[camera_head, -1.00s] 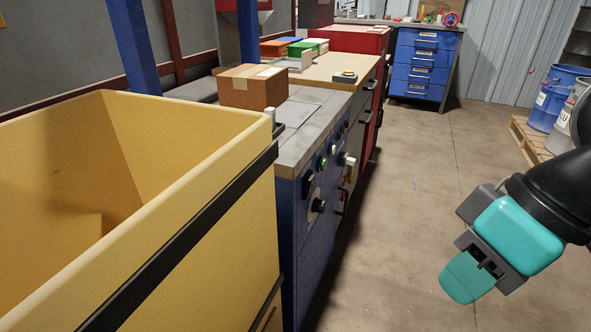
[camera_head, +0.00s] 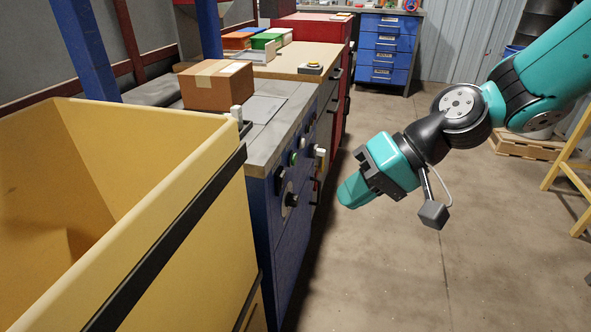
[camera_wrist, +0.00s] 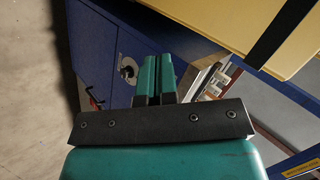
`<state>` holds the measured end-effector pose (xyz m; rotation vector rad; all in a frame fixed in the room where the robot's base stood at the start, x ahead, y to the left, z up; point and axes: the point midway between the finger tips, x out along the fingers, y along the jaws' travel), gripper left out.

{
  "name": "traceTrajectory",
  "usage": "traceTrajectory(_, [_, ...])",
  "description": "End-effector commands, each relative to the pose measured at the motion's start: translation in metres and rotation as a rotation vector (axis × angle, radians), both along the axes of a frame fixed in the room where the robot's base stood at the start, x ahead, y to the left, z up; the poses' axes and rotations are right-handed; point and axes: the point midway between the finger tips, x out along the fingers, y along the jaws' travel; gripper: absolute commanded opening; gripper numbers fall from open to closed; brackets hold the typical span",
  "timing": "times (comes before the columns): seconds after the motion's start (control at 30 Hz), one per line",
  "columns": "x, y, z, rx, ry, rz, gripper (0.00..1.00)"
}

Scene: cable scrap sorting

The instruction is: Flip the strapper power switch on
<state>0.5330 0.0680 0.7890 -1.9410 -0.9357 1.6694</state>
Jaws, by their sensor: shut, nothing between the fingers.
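The strapper is a blue cabinet (camera_head: 290,235) with a grey worktop. Its front panel carries a black knob (camera_head: 291,199) on a pale round plate at the near end, with several other buttons and knobs farther along. None is clearly labelled as the power switch, and the knob's setting is too small to read. A round dark knob on a pale plate also shows in the wrist view (camera_wrist: 128,70), just left of the fingertips. My gripper (camera_head: 350,194) is shut and empty, in front of the panel and apart from it, to the right of the knob.
A yellow bin (camera_head: 200,185) with a black band stands close on the near left. A cardboard box (camera_head: 217,86) sits on the worktop. A red cabinet (camera_head: 332,30) and blue drawers (camera_head: 385,52) stand farther back. The floor (camera_head: 400,270) before the panel is clear.

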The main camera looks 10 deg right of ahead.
Motion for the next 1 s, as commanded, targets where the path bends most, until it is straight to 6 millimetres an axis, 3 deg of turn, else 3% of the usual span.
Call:
traceTrajectory(0.1, [0.046, -0.016, -0.016, 0.168, 0.072, -0.183, 0.0])
traceTrajectory(0.3, [0.091, -0.044, -0.036, 0.36, 0.129, -0.399, 0.0])
traceTrajectory(0.47, [0.102, -0.053, -0.041, 0.413, 0.143, -0.461, 0.0])
traceTrajectory(0.77, [0.102, -0.052, -0.042, 0.414, 0.143, -0.462, 0.0])
traceTrajectory(1.0, [0.109, -0.034, -0.052, 0.412, 0.144, -0.457, 0.0])
